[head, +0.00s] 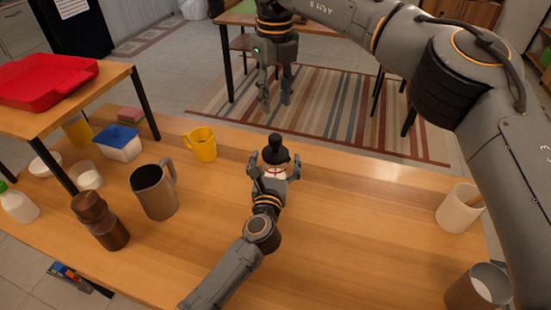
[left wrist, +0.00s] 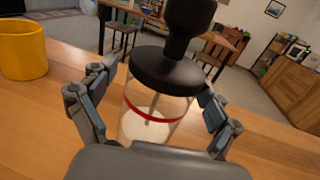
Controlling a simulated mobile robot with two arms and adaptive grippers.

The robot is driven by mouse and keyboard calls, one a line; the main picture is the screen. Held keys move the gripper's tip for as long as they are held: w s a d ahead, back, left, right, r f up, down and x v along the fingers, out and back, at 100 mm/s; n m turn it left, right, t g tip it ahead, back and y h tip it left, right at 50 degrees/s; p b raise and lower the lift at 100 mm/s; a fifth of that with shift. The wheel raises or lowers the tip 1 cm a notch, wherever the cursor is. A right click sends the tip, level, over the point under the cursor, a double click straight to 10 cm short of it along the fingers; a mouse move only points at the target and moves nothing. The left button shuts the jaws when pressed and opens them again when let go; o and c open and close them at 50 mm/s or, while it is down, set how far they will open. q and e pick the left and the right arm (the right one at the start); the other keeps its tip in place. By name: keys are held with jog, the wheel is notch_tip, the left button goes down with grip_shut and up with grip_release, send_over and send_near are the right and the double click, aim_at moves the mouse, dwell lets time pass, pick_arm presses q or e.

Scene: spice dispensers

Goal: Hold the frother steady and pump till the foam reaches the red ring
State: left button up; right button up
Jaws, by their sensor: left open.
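The frother (head: 275,152) stands upright on the wooden table, a clear jar with a black lid and black pump knob. In the left wrist view the frother (left wrist: 165,72) shows a red ring (left wrist: 151,117) around the jar and a thin rod inside. White content sits low in the jar, its top seeming below the ring. My left gripper (head: 274,167) is open with its fingers on both sides of the jar; the left wrist view shows its pads (left wrist: 155,103) beside the glass. My right gripper (head: 275,93) hangs fingers down beyond the table's far edge, open and empty.
A yellow mug (head: 202,146), a metal pitcher (head: 154,192) and a brown mill (head: 100,222) stand left of the frother. A red tray (head: 45,80) lies on a raised shelf. A beige mug (head: 457,210) stands at the right.

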pick_arm(q)
jog(key=c, duration=1.5)
